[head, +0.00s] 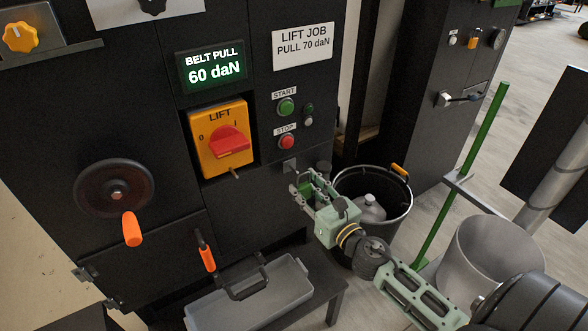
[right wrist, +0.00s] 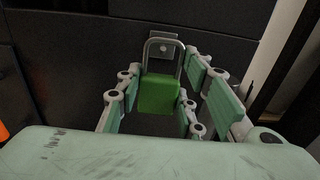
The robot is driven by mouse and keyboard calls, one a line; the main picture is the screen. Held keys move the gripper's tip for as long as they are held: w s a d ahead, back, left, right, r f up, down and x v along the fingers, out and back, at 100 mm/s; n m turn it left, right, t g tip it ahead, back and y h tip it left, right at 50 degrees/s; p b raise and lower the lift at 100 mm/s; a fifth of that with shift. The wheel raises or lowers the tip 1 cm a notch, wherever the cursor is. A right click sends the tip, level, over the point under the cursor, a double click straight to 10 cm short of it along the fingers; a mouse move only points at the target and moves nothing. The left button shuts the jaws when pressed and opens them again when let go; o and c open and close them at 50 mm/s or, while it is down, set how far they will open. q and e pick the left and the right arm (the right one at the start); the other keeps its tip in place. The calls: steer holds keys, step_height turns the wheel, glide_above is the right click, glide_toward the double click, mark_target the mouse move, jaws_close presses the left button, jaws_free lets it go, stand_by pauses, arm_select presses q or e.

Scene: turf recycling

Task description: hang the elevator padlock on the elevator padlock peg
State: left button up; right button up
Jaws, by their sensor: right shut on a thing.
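The elevator padlock (right wrist: 159,95) is a green block with a grey U-shaped shackle, upright in the right wrist view. In the head view its green body (head: 306,188) is partly hidden by my fingers. My right gripper (head: 304,187) is shut on the padlock body, close to the front of the black cabinet. A small grey plate with a round peg (right wrist: 164,48) is on the cabinet face behind the shackle. The peg shows inside the shackle's loop, but I cannot tell whether the shackle is around it or in front. The plate also shows in the head view (head: 289,166). My left gripper is not in view.
A yellow and red LIFT switch (head: 222,138) and a red STOP button (head: 286,142) are above the plate. A black bucket (head: 399,211) holding a grey jug stands beside and below my gripper. A grey tray (head: 250,302) sits low in front of the cabinet.

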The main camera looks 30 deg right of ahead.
steer(key=shift+w, duration=1.5)
stand_by(0.3)
steer(key=shift+w+f, duration=0.35)
steer(key=shift+w, duration=0.15)
stand_by(0.6)
steer(key=shift+w+f+b, duration=0.15)
steer(key=shift+f+b, duration=0.15)
steer(key=shift+b, duration=0.15)
stand_by(0.9)
steer(key=o, duration=1.3)
steer(key=shift+f, duration=0.1)
